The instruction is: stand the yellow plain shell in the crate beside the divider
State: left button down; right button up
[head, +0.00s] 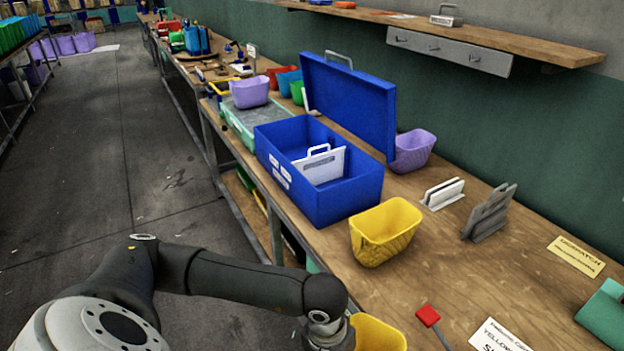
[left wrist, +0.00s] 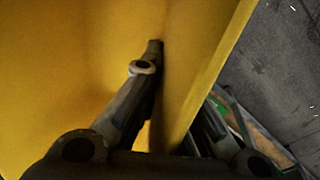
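A yellow shell (head: 376,335) shows at the bottom edge of the head view, cut off by the frame; its visible part looks plain. My left gripper (head: 337,338) is at its left rim. In the left wrist view the fingers of my left gripper (left wrist: 172,105) lie on either side of the yellow wall (left wrist: 205,60) and appear shut on it. The blue crate (head: 348,202) stands on the bench with its lid open. A white divider with a handle (head: 322,166) stands upright inside it. My right gripper is not in view.
Another yellow shell (head: 385,232), with a patterned side, stands just in front of the crate. A lilac bin (head: 411,150), a white rack (head: 442,193), a grey rack (head: 488,212) and a red-headed tool (head: 428,316) are nearby. Bare bench lies right of the patterned shell.

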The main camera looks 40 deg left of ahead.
aim_at(294, 160)
jog(key=j+z, duration=0.15)
jog(key=j, duration=0.55)
jog(key=k+j+z, duration=0.1)
jog(key=j, duration=0.6)
jog(key=j+z, duration=0.2)
jog(key=j, duration=0.35)
jog(key=j+z, duration=0.15)
jog(key=j, duration=0.4)
jog(key=k+j+z, duration=0.2)
jog(key=j, duration=0.3)
jog(key=j+z, duration=0.15)
jog(key=j, duration=0.4)
jog(key=k+j+z, duration=0.2)
jog(key=j, duration=0.3)
jog(key=k+j+z, duration=0.15)
jog(key=j, duration=0.35)
jog(key=k+j+z, duration=0.2)
jog(key=j, duration=0.25)
jog(key=k+j+z, duration=0.15)
jog(key=j, duration=0.25)
jog(key=k+j, duration=0.05)
jog(key=k, duration=0.05)
